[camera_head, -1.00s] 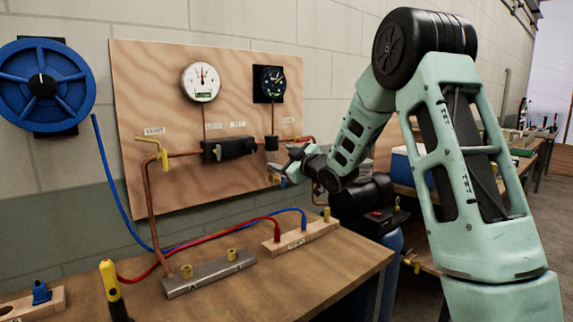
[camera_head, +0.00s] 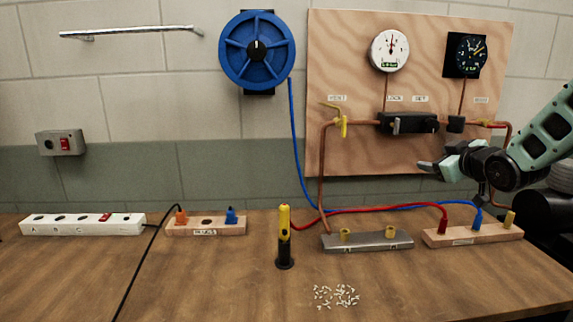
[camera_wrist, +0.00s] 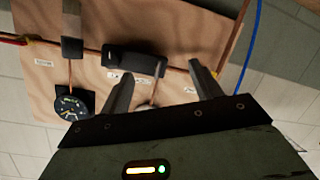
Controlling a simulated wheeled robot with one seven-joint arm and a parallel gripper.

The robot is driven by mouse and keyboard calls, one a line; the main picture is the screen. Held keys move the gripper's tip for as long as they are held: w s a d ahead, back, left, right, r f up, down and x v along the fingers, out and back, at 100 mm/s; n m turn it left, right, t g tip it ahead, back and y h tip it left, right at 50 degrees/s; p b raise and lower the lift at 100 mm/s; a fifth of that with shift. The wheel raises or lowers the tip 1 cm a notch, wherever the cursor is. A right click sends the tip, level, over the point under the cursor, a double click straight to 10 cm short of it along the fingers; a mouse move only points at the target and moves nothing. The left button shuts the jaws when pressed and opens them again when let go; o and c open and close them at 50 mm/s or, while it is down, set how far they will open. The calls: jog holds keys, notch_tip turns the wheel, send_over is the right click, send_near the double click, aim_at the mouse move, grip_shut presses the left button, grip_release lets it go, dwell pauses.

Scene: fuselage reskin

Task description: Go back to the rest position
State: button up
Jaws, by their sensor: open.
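My gripper (camera_head: 428,168) is at the right of the head view, in front of the lower right part of the plywood panel (camera_head: 350,80). In the wrist view my gripper (camera_wrist: 160,85) shows two fingers spread apart with nothing held between them. The black valve block (camera_wrist: 133,62) on the copper pipe shows beyond the fingers. A round black dial (camera_wrist: 72,106) is at the left of that view. In the head view the black block (camera_head: 408,123) sits on the pipe, up and left of my gripper.
On the workbench (camera_head: 200,290) are a yellow-black tool (camera_head: 284,235) standing upright, a metal bar (camera_head: 368,241), wooden socket blocks (camera_head: 470,236), a white power strip (camera_head: 82,225) and small pale bits (camera_head: 336,296). Red and blue hoses cross the bench. A blue reel (camera_head: 257,52) hangs on the wall.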

jog(key=s+a+f+g+y, duration=0.1)
jog(key=s+a+f+g, duration=0.3)
jog(key=s+a, duration=0.45)
jog(key=s+a+f+g+y, duration=0.1)
jog(key=s+a+f+g, duration=0.4)
jog(key=a, duration=0.6)
jog(key=s+a+f+g+h, duration=0.1)
jog(key=s+a+g, duration=0.2)
jog(key=s, duration=1.1)
jog(key=s+a+f+n+g+h, duration=0.1)
jog(key=s+a+f+g, duration=0.1)
jog(key=s, duration=1.2)
jog(key=shift+a+g, duration=0.4)
jog(key=shift+g, duration=0.2)
jog(key=shift+f, duration=0.1)
